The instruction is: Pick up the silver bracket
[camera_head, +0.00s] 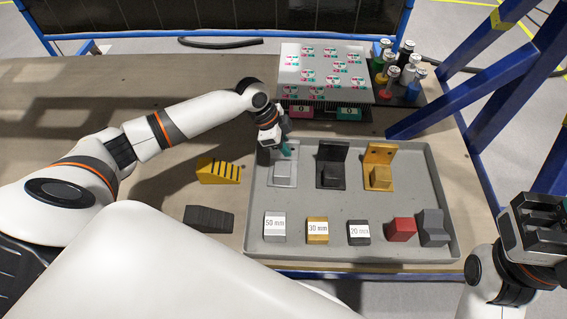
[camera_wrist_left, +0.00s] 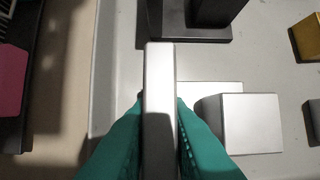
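The silver bracket (camera_head: 284,174) stands at the back left of the grey tray (camera_head: 350,259), with its base and block towards the front. My left gripper (camera_head: 284,150) is at its upright plate. In the left wrist view, the teal fingers (camera_wrist_left: 161,140) press against both faces of the silver plate (camera_wrist_left: 159,75), so the gripper is shut on it. The bracket's block (camera_wrist_left: 250,122) shows to the right of the fingers. I see no clear gap under the bracket. My right gripper (camera_head: 540,215) is at the right edge, away from the tray; its finger opening is unclear.
A black bracket (camera_head: 332,165) and a gold bracket (camera_head: 379,167) stand to the right in the tray. Labelled blocks, a red block (camera_head: 401,229) and a dark grey block (camera_head: 432,227) line its front. A yellow stepped block (camera_head: 219,171) lies left of the tray.

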